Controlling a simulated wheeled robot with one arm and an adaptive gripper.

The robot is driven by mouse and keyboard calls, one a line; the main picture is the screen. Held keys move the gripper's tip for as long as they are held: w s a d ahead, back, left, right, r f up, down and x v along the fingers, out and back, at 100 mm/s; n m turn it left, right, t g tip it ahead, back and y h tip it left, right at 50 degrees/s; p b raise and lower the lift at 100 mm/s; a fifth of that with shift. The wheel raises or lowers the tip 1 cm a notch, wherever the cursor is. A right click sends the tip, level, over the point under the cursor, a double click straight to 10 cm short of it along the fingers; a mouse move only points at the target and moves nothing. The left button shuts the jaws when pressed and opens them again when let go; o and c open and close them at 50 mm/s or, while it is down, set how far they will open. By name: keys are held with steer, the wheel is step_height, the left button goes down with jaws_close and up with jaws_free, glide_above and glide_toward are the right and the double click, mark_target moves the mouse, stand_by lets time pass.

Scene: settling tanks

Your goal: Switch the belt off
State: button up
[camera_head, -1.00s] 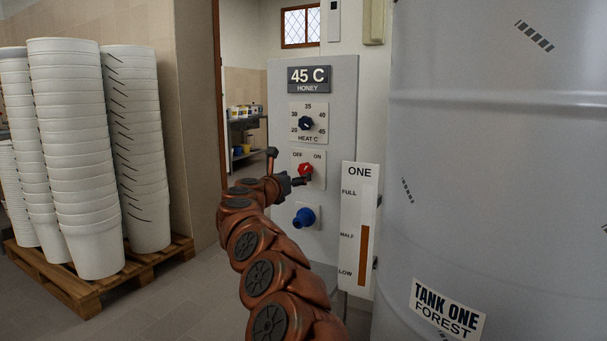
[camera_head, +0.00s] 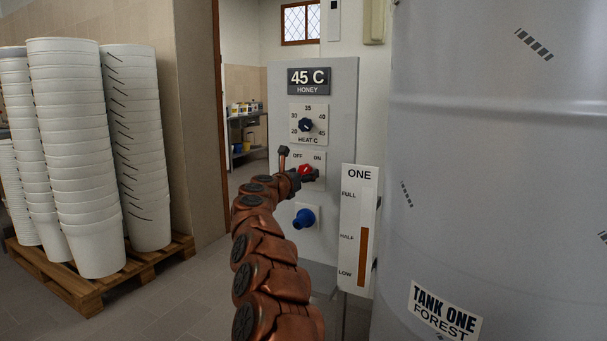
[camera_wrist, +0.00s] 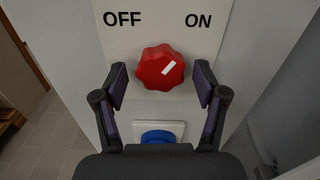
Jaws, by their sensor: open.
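The red switch knob (camera_wrist: 160,67) sits on the grey control panel (camera_head: 341,105), under the words OFF at left and ON at right. Its white pointer mark slants up to the right, toward ON. In the head view the red knob (camera_head: 306,170) is partly hidden by my gripper (camera_head: 309,177). In the wrist view my gripper (camera_wrist: 160,88) is open, with one finger on each side of the knob's lower part. I cannot tell whether the fingers touch it.
A blue knob (camera_head: 304,218) is below the red one, and a black heat dial (camera_head: 306,125) is above. A level gauge (camera_head: 358,230) and the big grey tank (camera_head: 500,170) stand close at right. Stacked white buckets (camera_head: 90,150) stand on a pallet (camera_head: 85,290) at left.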

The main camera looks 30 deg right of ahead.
steer(key=shift+r, duration=0.1)
steer(key=c, duration=1.1)
steer(key=shift+c, duration=0.2)
steer(key=shift+n, duration=0.3)
steer(key=n+p, duration=0.2)
steer(key=shift+r+n, duration=0.15)
steer(key=shift+n, duration=0.15)
steer(key=n+p, duration=0.3)
steer(key=shift+r+n, duration=0.1)
steer(key=shift+n, duration=0.3)
steer(key=n+p, duration=0.3)
steer(key=p, duration=0.1)
steer(key=shift+s, duration=0.1)
steer(key=n+p, duration=0.3)
steer(key=shift+n, duration=0.3)
steer(key=shift+n+p, duration=0.3)
steer(key=shift+p, duration=0.05)
